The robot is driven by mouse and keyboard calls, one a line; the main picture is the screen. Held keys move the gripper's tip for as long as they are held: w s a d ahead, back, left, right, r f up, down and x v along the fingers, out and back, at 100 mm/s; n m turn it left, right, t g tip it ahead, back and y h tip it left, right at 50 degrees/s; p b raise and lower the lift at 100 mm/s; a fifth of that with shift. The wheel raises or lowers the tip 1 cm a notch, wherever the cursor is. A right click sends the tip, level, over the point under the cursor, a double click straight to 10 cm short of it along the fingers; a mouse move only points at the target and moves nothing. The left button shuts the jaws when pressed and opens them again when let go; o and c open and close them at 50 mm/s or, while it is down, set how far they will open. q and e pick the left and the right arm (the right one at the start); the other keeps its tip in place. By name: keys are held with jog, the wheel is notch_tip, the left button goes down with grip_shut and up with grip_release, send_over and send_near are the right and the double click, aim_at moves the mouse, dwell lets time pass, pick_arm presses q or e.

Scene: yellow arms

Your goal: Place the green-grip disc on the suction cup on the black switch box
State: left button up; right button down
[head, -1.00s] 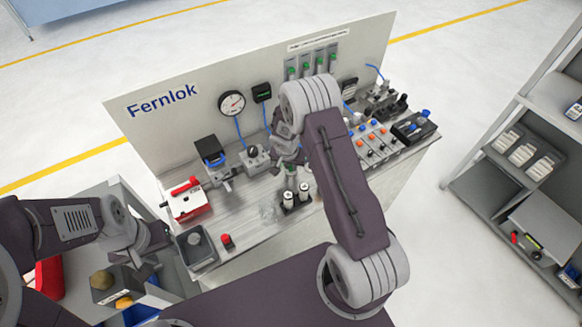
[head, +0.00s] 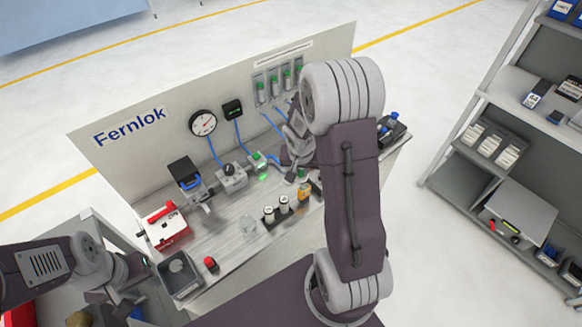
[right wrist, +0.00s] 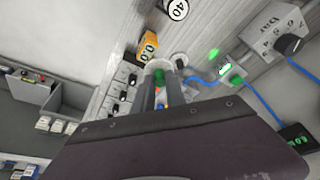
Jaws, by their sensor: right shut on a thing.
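My right gripper (right wrist: 163,88) is shut on a small green-gripped piece (right wrist: 160,76), which looks like the green-grip disc. A pale round part shows just beyond the green, between the fingertips. In the head view the green (head: 301,174) shows just above the bench, beside a small orange box (head: 304,190). I cannot make out the suction cup or tell which box is the black switch box; my right arm hides part of the bench. A black box with blue parts (head: 392,131) stands at the bench's right end. My left gripper (head: 137,287) is at the lower left, its jaws unclear.
Dark-based cylinders (head: 283,205) and a clear round object (head: 248,225) stand left of the right gripper. A box with a green light (head: 262,167) and blue hoses lies behind them. A grey bin (head: 180,275) and red-and-white box (head: 165,228) are at the left.

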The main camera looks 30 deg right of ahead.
jog(key=a+r+n+y, duration=0.1)
jog(key=a+r+n, duration=0.1)
jog(key=a, duration=0.4)
jog(key=a+r+n+y, duration=0.1)
jog(key=a+r+n, duration=0.1)
jog(key=a+n, duration=0.3)
jog(key=shift+s+a+r+t, duration=0.2)
jog(key=shift+a+t, duration=0.1)
jog(key=shift+a, duration=0.5)
jog(key=s+f, duration=0.1)
jog(key=f, duration=0.1)
jog(key=s+f, duration=0.2)
jog(key=shift+s+f, duration=0.1)
jog(key=shift+s, duration=0.15)
